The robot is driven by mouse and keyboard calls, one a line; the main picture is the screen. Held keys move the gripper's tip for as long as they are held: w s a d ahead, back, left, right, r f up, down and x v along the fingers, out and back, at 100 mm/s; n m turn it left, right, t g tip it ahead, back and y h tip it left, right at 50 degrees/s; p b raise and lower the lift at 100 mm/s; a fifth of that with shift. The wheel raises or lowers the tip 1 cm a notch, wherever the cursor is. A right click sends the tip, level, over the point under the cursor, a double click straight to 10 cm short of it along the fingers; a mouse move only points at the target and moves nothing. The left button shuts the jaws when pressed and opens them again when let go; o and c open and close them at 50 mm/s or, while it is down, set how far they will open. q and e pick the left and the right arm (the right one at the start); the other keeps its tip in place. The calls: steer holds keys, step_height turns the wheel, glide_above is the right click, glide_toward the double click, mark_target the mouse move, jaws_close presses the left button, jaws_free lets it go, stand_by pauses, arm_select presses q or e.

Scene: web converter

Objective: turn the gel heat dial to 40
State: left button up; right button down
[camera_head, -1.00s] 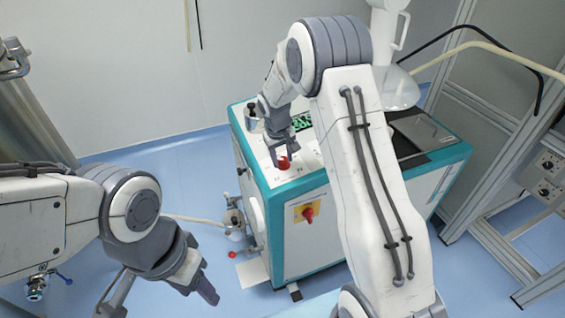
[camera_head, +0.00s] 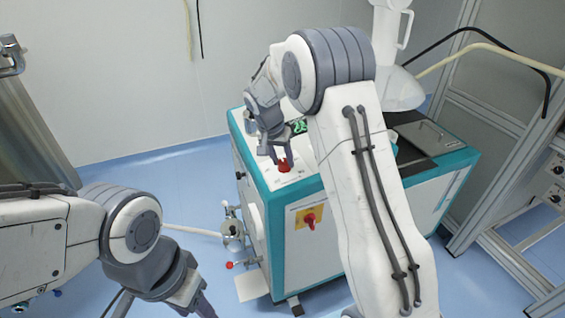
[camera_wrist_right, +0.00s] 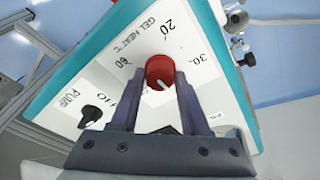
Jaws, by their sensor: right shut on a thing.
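The red gel heat dial (camera_wrist_right: 159,70) sits on the white panel in the right wrist view, and it also shows in the head view (camera_head: 284,165). My right gripper (camera_wrist_right: 158,88) is shut on it, with one dark finger on each side. The printed 20, 30 and 60 show around the dial; a 40 is not visible, and the gripper covers the panel below the dial. My left gripper (camera_head: 203,305) hangs low, cut by the bottom edge of the head view.
A black pump knob (camera_wrist_right: 90,115) marked OFF is beside the dial. The teal and white machine (camera_head: 350,225) has a red switch on a yellow plate (camera_head: 309,217) on its front. A valve (camera_head: 232,232) stands at its left side. Blue floor is open left of the machine.

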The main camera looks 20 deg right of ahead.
steer(key=shift+m, duration=0.4)
steer(key=shift+c, duration=1.9)
jaws_free()
steer(key=shift+r, duration=0.1)
steer(key=v, duration=1)
steer(key=shift+r, duration=0.15)
steer(key=shift+a, duration=0.15)
